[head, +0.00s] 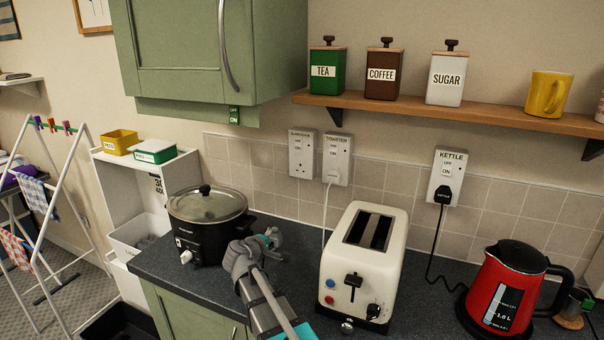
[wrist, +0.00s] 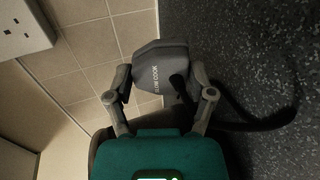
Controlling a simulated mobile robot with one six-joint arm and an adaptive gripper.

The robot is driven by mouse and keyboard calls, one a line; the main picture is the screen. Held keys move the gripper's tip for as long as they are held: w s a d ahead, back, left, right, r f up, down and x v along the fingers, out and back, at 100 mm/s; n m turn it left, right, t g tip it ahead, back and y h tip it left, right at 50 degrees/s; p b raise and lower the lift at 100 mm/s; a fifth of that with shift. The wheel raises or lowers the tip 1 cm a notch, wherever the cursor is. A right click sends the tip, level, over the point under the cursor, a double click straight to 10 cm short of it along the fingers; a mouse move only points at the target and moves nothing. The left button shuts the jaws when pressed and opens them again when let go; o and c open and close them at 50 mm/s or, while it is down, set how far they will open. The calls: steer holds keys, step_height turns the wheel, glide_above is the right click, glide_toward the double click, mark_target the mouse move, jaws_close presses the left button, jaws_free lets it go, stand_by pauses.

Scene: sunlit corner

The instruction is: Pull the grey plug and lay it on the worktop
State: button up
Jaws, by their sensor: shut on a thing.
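The grey plug (wrist: 160,62), lettered with what reads as "SLOW COOK", sits between the two fingers of my gripper (wrist: 160,82) in the wrist view. My gripper is shut on it, and its dark cable (wrist: 262,124) curves off to the right over the worktop (wrist: 285,55). In the head view my gripper (head: 270,241) is over the dark worktop (head: 205,283), between the slow cooker and the toaster. The plug is hard to make out there. The left wall socket (head: 302,156) has no plug in it. I cannot tell whether the plug touches the worktop.
A black slow cooker (head: 207,222) stands left of my gripper and a cream toaster (head: 365,260) right of it. A white plug (head: 335,177) and a black plug (head: 442,194) sit in the other sockets. A red kettle (head: 505,287) stands at the right.

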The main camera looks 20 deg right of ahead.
steer(key=shift+s+a+r, duration=0.15)
steer(key=shift+s+r, duration=0.2)
steer(key=shift+w+d+f, duration=0.1)
steer(key=shift+d, duration=0.2)
steer(key=shift+s+d, duration=0.15)
steer(key=shift+s, duration=0.1)
glide_above(297, 266)
steer(key=shift+w, duration=0.1)
stand_by(0.9)
steer(key=shift+d, duration=0.1)
steer(key=shift+r+y+p, duration=0.3)
steer(key=shift+p, duration=0.55)
steer(key=shift+g+y+p, duration=0.8)
steer(key=shift+g+p, duration=0.2)
steer(key=shift+p, duration=0.65)
steer(key=shift+f, duration=0.15)
steer(key=shift+f+b, duration=2.25)
steer(key=shift+f, duration=0.15)
